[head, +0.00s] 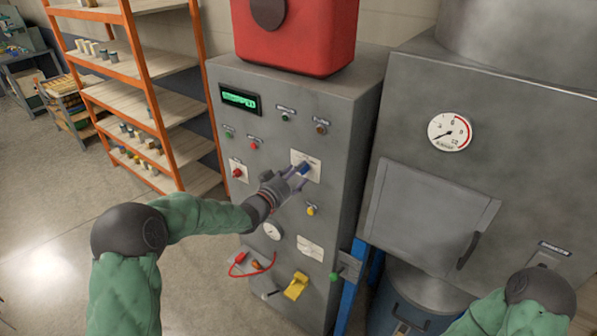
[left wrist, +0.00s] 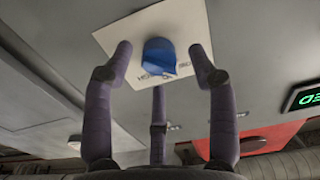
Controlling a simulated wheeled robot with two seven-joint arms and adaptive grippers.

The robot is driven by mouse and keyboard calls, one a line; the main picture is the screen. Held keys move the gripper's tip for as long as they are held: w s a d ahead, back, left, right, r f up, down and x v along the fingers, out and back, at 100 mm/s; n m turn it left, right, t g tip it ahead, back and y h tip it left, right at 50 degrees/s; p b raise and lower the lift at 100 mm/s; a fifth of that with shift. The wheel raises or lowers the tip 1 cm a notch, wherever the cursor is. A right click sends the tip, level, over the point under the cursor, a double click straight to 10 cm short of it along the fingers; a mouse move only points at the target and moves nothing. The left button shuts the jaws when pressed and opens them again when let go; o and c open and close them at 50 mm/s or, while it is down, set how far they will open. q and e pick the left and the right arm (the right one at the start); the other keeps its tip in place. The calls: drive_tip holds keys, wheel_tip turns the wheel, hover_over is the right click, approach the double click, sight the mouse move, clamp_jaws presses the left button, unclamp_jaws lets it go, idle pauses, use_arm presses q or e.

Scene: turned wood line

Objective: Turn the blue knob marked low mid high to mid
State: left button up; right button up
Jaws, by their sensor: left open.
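The blue knob (head: 304,170) sits on a white label plate (head: 312,162) on the front of the grey control cabinet. In the left wrist view the knob (left wrist: 159,57) stands in the middle of its plate (left wrist: 120,38), with printed words partly readable beside it. My left gripper (head: 297,177) is open in front of the knob. In the left wrist view its purple fingers (left wrist: 160,65) stand around the knob, with gaps between them and it. Which mark the knob points to cannot be read. My right gripper is not in view; only part of that arm shows at the lower right.
The grey cabinet (head: 345,110) also carries a green display (head: 240,99) reading "STOPPED", a red knob (head: 237,173), a yellow knob (head: 311,210) and a yellow lever (head: 296,286). A red box (head: 300,35) stands on top. A dust collector with a gauge (head: 449,132) stands right.

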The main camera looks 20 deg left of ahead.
use_arm(q)
drive_tip(key=shift+w+d, duration=0.2)
drive_tip(key=shift+w, duration=0.35)
drive_tip(key=c, duration=1.1)
drive_tip(key=shift+c, duration=0.2)
